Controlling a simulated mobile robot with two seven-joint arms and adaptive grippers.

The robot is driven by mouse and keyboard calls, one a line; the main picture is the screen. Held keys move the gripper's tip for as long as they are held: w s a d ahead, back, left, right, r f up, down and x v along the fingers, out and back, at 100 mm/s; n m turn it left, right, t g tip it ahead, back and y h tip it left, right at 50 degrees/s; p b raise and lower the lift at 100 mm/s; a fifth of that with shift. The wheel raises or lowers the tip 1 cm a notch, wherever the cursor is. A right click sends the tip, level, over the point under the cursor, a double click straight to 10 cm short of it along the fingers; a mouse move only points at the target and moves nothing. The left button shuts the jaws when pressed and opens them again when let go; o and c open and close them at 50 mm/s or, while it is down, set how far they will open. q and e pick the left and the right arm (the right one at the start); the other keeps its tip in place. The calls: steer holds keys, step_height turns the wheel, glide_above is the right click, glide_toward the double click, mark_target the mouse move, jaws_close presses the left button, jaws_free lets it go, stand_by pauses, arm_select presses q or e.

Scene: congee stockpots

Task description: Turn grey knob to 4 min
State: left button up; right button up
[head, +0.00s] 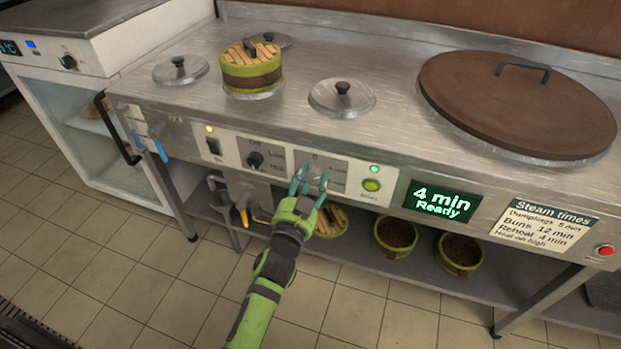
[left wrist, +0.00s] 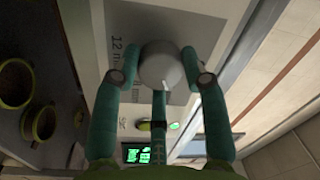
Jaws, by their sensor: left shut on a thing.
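The grey knob (left wrist: 162,66) sits on a grey dial plate (left wrist: 195,30) on the front panel. My left gripper (head: 311,184) has its teal fingers around the knob, and the left wrist view shows the fingers (left wrist: 160,80) closed about it. The gripper hides most of the knob in the head view. The knob's pointer cannot be made out. The display (head: 439,201) reads "4 min Ready" in green. My right gripper is not in view.
A black knob (head: 255,160) is left of the grey one. A green button (head: 371,185) with a lit green lamp (head: 374,169) is to the right. The steam times card (head: 545,226) lists "Reheat 4 min". Baskets (head: 396,237) stand on the shelf below.

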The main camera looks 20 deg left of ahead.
arm_select(q)
steer(key=shift+w+a+r+n, duration=0.1)
steer(key=shift+a+r+n, duration=0.1)
steer(key=shift+n, duration=0.1)
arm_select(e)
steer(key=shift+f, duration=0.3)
arm_select(q)
steer(key=o, duration=1.1)
steer(key=shift+f, duration=0.1)
steer(key=shift+o, duration=0.2)
steer(key=shift+f, duration=0.1)
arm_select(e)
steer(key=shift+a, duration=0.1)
arm_select(q)
steer(key=shift+d, duration=0.1)
steer(key=shift+s+f, duration=0.1)
steer(key=shift+s, duration=0.2)
steer(key=s, duration=1.1)
steer(key=shift+s+f, duration=0.25)
steer(key=shift+f, duration=0.1)
